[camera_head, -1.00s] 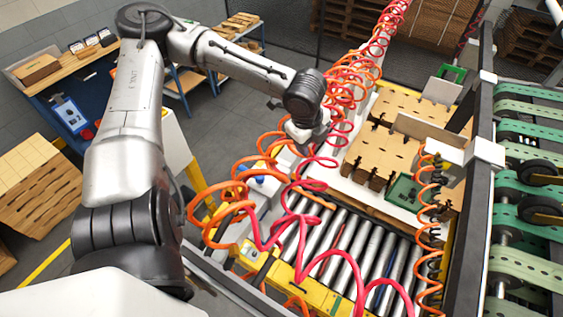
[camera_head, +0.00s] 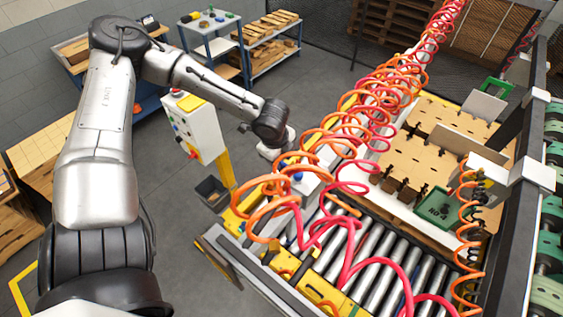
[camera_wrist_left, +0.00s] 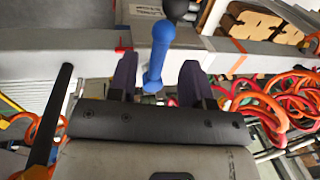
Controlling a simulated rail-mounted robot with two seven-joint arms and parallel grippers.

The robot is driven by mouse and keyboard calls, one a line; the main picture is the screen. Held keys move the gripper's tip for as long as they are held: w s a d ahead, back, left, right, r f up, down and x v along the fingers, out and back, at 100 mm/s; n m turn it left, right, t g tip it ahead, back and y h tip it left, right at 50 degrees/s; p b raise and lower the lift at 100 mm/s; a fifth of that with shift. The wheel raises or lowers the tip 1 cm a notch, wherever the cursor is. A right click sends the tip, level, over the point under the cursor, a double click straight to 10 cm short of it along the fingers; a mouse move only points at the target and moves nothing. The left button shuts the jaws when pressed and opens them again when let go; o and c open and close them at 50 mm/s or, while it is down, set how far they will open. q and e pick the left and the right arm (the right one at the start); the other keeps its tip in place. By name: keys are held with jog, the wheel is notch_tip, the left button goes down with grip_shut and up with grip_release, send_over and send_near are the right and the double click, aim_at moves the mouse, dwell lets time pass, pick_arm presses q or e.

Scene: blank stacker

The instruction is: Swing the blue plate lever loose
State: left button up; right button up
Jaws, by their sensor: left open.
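The blue lever (camera_wrist_left: 158,52) shows in the left wrist view as a rounded blue handle, with a dark round part beside its upper end. It appears between the two dark fingers of my left gripper (camera_wrist_left: 159,75), which are open. I see a gap on both sides of the lever, and I cannot tell how deep it lies between the fingers. In the head view my left gripper (camera_head: 277,149) is at the end of the arm, beside the coiled hoses; its fingers are not clear there. Small blue parts (camera_head: 297,176) show just below it. My right gripper is not in view.
Orange and red coiled hoses (camera_head: 345,135) hang close to the right of my left gripper. A control box (camera_head: 193,127) on a yellow post stands to its left. A roller conveyor (camera_head: 375,255) and stacked brown blanks (camera_head: 425,150) lie to the right.

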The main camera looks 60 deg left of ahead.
pick_arm(q)
jog(key=shift+w+a+f, duration=0.1)
jog(key=shift+w+f, duration=0.05)
jog(key=shift+f, duration=0.6)
jog(key=shift+w+a+f, duration=0.1)
jog(key=shift+f, duration=0.6)
grip_shut()
